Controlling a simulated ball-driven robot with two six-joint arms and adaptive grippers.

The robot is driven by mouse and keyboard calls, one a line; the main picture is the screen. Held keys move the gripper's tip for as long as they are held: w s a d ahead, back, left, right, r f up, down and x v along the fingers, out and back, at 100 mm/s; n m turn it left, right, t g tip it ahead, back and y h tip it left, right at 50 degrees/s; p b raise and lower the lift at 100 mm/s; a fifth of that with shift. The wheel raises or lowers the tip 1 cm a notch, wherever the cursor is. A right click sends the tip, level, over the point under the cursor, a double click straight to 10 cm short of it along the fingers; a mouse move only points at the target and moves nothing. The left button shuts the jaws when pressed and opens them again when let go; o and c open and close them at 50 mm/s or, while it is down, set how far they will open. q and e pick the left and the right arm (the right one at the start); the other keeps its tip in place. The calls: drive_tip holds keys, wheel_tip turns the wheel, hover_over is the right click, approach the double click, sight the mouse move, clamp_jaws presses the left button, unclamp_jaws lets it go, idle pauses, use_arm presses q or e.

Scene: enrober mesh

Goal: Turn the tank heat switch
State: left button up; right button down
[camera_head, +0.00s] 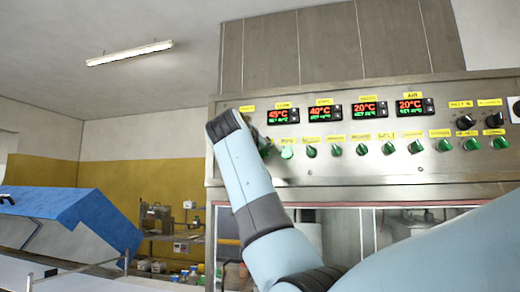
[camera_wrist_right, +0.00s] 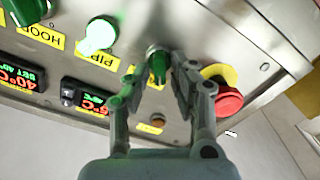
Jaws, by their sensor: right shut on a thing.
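The control panel (camera_head: 330,180) holds a row of green switches under yellow labels. In the right wrist view my right gripper (camera_wrist_right: 158,72) is shut on a green switch (camera_wrist_right: 157,62), one finger on each side of it. This switch is at the end of the row, and its label is hidden, so I cannot read whether it says tank. In the head view my right arm covers most of the gripper and this switch. The neighbouring pipe switch (camera_wrist_right: 98,35) glows bright green and also shows in the head view (camera_head: 287,153). My left gripper is out of view.
A red stop button (camera_wrist_right: 229,103) on a yellow ring sits close beside the right gripper's finger. Temperature displays (camera_head: 325,112) line the panel above the switches, with two black knobs (camera_head: 465,122) at the right. A blue-topped machine (camera_head: 75,215) stands at the left.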

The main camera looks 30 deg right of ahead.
idle(0.3)
drive_tip(key=c, duration=1.4)
unclamp_jaws()
drive_tip(key=shift+o, duration=0.2)
drive_tip(key=v, duration=1.2)
